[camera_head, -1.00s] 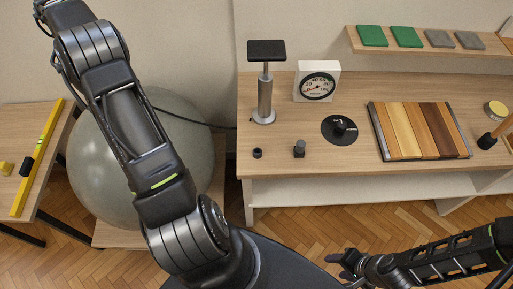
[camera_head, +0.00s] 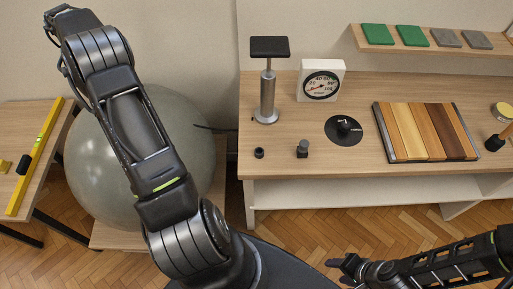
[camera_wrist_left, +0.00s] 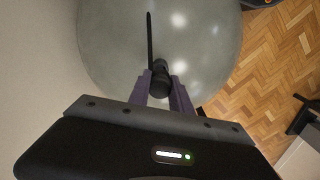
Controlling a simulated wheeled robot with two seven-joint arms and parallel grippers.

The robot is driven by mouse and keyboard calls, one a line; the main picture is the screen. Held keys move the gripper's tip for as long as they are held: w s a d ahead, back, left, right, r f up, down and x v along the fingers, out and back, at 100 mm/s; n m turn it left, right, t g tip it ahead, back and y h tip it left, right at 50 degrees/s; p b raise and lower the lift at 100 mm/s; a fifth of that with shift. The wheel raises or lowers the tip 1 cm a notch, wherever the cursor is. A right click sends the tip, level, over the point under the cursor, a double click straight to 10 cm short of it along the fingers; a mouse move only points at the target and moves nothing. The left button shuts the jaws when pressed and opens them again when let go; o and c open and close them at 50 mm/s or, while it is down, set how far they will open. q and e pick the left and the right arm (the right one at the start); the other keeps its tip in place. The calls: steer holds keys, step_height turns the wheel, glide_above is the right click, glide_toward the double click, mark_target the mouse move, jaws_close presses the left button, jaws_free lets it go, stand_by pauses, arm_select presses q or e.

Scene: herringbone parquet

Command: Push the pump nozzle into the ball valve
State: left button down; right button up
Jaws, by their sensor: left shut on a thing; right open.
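The grey ball (camera_head: 95,130) rests on a low wooden stand, partly behind my left arm. In the left wrist view, the ball (camera_wrist_left: 205,45) fills the upper middle. My left gripper (camera_wrist_left: 161,90) is shut on the black pump nozzle (camera_wrist_left: 160,72), and a thin dark rod or hose runs up from it in front of the ball. The ball valve cannot be made out, nor whether the nozzle touches it. The pump (camera_head: 266,98), a silver cylinder with a raised black handle, stands on the table. My right gripper (camera_head: 345,265) is open and empty at lower right.
The wooden table (camera_head: 300,178) also holds a dial gauge (camera_head: 321,82), a black disc (camera_head: 344,130), two small dark pieces and a board of wood strips (camera_head: 425,130). A yellow level (camera_head: 38,150) lies on the left table. The parquet (camera_head: 300,225) in front is clear.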

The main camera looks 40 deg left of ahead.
arm_select(q)
steer(key=shift+p, duration=0.6)
stand_by(1.7)
steer(key=shift+f+b, duration=0.95)
steer(key=shift+f, duration=0.7)
steer(key=c, duration=1.1)
jaws_free()
step_height(320, 180, up, 8)
steer(key=shift+f+b, duration=0.1)
steer(key=shift+b, duration=0.5)
